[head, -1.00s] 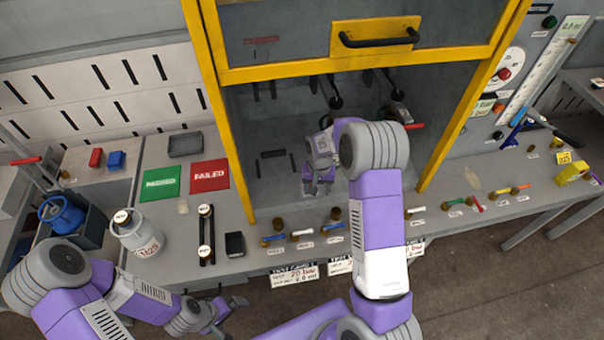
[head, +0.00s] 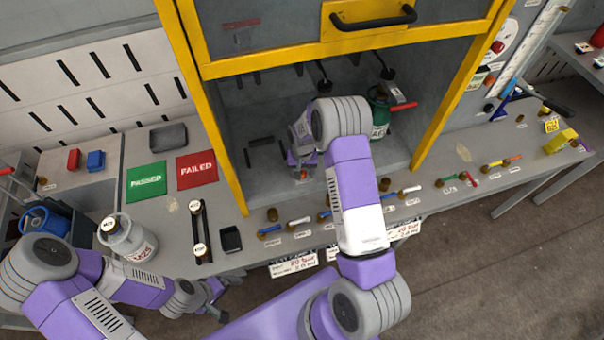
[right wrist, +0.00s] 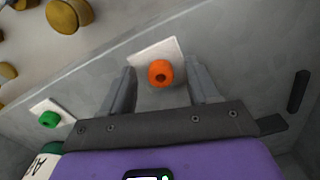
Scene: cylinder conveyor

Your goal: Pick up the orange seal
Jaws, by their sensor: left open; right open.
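In the head view my right gripper (head: 302,174) is low inside the yellow-framed cabinet, and the seal is not clear there. My left gripper (head: 217,298) is open and empty in front of the bench at lower left.
A green seal (right wrist: 49,118) sits on another white card. A green cylinder (head: 379,115) stands in the cabinet's right part. The yellow posts (head: 213,130) flank the opening. A white-grey cylinder (head: 127,240) stands on the left bench, and several small fittings line the front edge.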

